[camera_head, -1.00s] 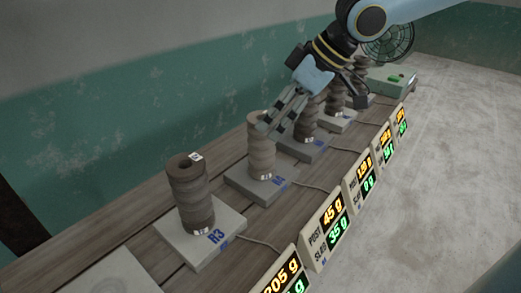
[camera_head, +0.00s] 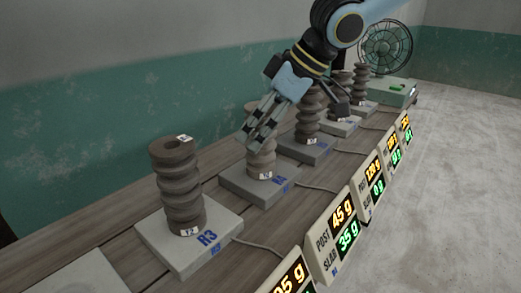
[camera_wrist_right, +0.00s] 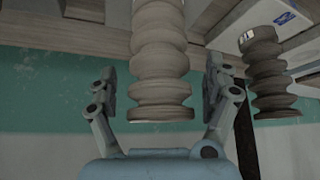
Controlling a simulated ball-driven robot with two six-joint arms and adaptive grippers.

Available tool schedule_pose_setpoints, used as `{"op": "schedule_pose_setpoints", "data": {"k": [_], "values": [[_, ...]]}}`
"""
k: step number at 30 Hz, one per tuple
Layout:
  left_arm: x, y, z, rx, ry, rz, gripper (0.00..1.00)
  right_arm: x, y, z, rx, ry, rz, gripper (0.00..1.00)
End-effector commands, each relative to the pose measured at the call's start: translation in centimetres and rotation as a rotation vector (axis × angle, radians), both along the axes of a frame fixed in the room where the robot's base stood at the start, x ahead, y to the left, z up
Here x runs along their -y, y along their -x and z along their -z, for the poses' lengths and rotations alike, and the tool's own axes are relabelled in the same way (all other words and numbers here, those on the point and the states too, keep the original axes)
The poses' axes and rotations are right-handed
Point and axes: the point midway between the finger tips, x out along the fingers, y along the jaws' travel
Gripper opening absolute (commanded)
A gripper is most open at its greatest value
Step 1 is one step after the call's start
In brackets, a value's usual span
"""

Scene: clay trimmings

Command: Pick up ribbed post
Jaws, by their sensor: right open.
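Several ribbed posts stand upright in a row, each on a grey slab. My right gripper (camera_head: 258,130) is open at the upper part of the second-nearest post (camera_head: 262,165), a tan one on its slab (camera_head: 235,182), hiding part of it. In the right wrist view this post (camera_wrist_right: 160,65) stands between the two spread fingers of the right gripper (camera_wrist_right: 160,92), with gaps on both sides. The nearest post (camera_head: 180,185), brown, stands on the slab marked R3 (camera_head: 165,240). Another post (camera_head: 309,115) is behind the gripper. My left gripper is out of view.
Lit displays line the bench's right edge; one (camera_head: 335,235) reads post 45 g, slab 35 g. Cables run from slabs to displays. A fan (camera_head: 386,46) and a green box (camera_head: 385,90) are at the far end. A wall (camera_head: 110,120) runs along the left.

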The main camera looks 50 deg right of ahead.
Motion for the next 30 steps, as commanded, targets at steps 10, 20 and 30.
{"op": "schedule_pose_setpoints", "data": {"k": [10,20,30], "values": [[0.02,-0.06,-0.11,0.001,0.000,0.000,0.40,0.02,0.00,-0.10,0.000,0.001,0.001,0.59],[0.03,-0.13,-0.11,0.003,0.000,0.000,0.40,0.01,0.02,-0.07,0.000,0.000,0.000,0.16],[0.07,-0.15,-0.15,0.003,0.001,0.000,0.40,-0.02,0.01,-0.15,0.001,-0.001,-0.001,0.00]]}}
